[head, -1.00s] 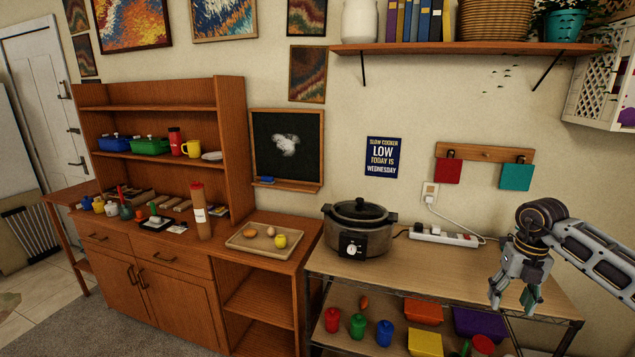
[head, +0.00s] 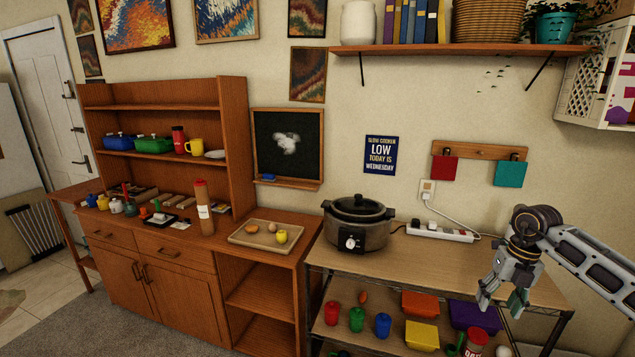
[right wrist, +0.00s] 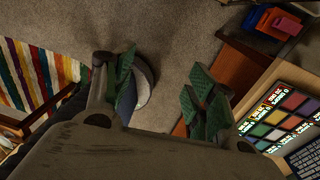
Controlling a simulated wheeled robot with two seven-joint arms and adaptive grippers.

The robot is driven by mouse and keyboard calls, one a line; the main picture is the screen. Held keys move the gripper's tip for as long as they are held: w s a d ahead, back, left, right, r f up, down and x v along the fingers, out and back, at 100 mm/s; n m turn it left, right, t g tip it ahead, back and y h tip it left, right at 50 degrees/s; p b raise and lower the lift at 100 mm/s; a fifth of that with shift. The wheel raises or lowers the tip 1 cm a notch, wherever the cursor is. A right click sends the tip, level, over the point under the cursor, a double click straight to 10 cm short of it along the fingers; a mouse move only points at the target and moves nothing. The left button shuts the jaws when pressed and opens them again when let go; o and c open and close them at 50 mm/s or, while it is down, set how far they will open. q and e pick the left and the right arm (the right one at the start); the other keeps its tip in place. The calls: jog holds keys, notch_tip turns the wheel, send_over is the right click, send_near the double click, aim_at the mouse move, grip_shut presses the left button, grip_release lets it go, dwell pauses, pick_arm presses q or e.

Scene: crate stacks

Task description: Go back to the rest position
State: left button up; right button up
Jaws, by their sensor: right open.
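My right gripper (head: 501,298) hangs at the right of the head view, in front of the right part of the metal shelf unit (head: 450,270). Its fingers point down, apart and empty. In the right wrist view my right gripper (right wrist: 165,95) shows green-padded fingers spread wide, with carpet (right wrist: 175,40) below and nothing held between them. My left gripper does not show in either view.
A slow cooker (head: 358,225) and a white power strip (head: 440,233) stand on the shelf unit's top. A tray (head: 262,241) with small food items sits on the wooden hutch (head: 180,260). Colored bins and jars fill the lower shelf. Carpet is clear at the front left.

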jog(key=w+a+f+m+t+y, duration=0.2)
jog(key=w+a+f+y, duration=0.2)
jog(key=a+f+y, duration=0.35)
jog(key=w+a+f+m+t+y, duration=0.2)
jog(key=w+a+f+y, duration=0.2)
jog(key=a+f, duration=0.5)
notch_tip(320, 180, down, 19)
jog(key=s+d+m+t+h, duration=0.15)
jog(key=m+t+h, duration=0.25)
jog(key=m+t, duration=0.6)
jog(key=s+d+f+m+g+h, duration=0.2)
jog(key=s+f+m+g+h, duration=0.3)
jog(key=s+f, duration=0.6)
jog(key=s+d+f+m+h, duration=0.15)
jog(key=s+f+m, duration=0.45)
jog(key=s+f, duration=0.6)
jog(key=s+a+f+m+g, duration=0.1)
jog(key=s+f, duration=0.3)
jog(key=s, duration=0.6)
jog(key=s+a+f+m+g+h, duration=0.1)
jog(key=s+a+f+m+g, duration=0.1)
jog(key=s, duration=0.9)
jog(key=s+a+f+m+g+h, duration=0.1)
jog(key=s+a+f+m+g, duration=0.1)
jog(key=s+f+g, duration=0.3)
jog(key=s+a+f, duration=0.1)
jog(key=s+f, duration=0.2)
jog(key=s, duration=0.2)
jog(key=shift+s+a, duration=0.3)
jog(key=shift+a, duration=0.1)
